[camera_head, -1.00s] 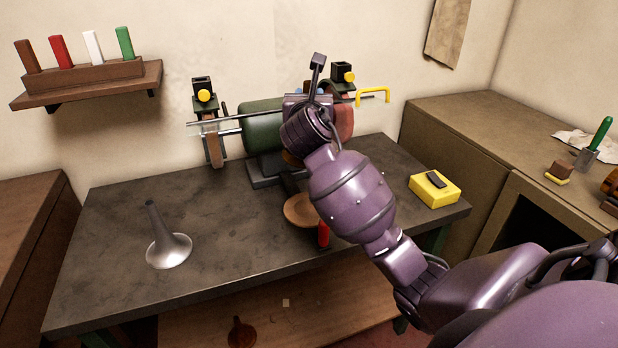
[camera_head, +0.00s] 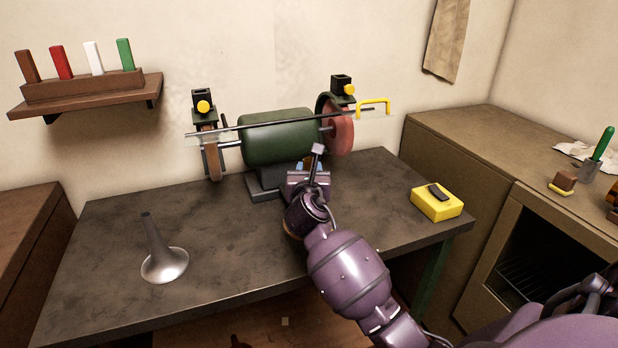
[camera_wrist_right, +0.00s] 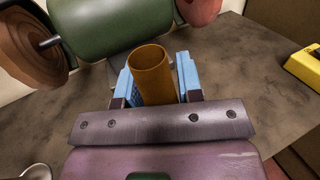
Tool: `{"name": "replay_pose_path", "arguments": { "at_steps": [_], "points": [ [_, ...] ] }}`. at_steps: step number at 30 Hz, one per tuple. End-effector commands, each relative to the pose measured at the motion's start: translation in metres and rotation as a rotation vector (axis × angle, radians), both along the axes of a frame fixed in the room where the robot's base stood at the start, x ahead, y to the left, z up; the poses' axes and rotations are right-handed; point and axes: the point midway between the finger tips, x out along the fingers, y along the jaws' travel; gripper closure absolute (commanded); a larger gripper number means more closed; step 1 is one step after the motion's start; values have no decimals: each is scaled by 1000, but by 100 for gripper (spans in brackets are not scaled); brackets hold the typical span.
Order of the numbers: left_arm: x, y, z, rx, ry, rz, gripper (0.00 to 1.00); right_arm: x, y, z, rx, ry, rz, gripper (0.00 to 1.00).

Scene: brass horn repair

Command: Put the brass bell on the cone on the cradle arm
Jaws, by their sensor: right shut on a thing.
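My right gripper (camera_head: 306,170) is over the work table, in front of the grinder. In the right wrist view its blue finger pads are shut on a brass-coloured, open-ended tube (camera_wrist_right: 154,76), apparently the brass bell. Only its upper part shows there, and my gripper hides the rest. A silver flared piece (camera_head: 163,262) stands on the table at the left, narrow end up, with a wide round foot; I cannot tell whether it is the cone. I cannot make out the cradle arm. My left gripper is not in view.
A green grinder (camera_head: 278,137) with a red wheel (camera_head: 341,132) and a brown wheel stands at the table's back. A yellow box (camera_head: 436,203) is on the right of the table (camera_head: 100,240). The table is bare around the silver piece. A cabinet (camera_head: 440,135) stands at the right.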

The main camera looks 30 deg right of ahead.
Motion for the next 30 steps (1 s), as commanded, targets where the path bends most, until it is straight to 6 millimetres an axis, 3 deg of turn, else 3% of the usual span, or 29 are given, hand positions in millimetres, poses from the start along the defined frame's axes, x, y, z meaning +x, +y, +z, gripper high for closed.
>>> {"name": "replay_pose_path", "arguments": {
  "at_steps": [3,15,16,20,30],
  "points": [
    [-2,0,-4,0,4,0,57,0,1,-10,0,-1,1,100],
    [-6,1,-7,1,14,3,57,0,0,-12,-1,-1,1,100],
    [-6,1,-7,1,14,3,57,0,0,-12,-1,-1,1,62],
    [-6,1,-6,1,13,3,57,0,0,-12,-1,-1,1,42],
    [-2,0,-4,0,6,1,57,0,0,-9,0,-3,1,41]
  ]
}}
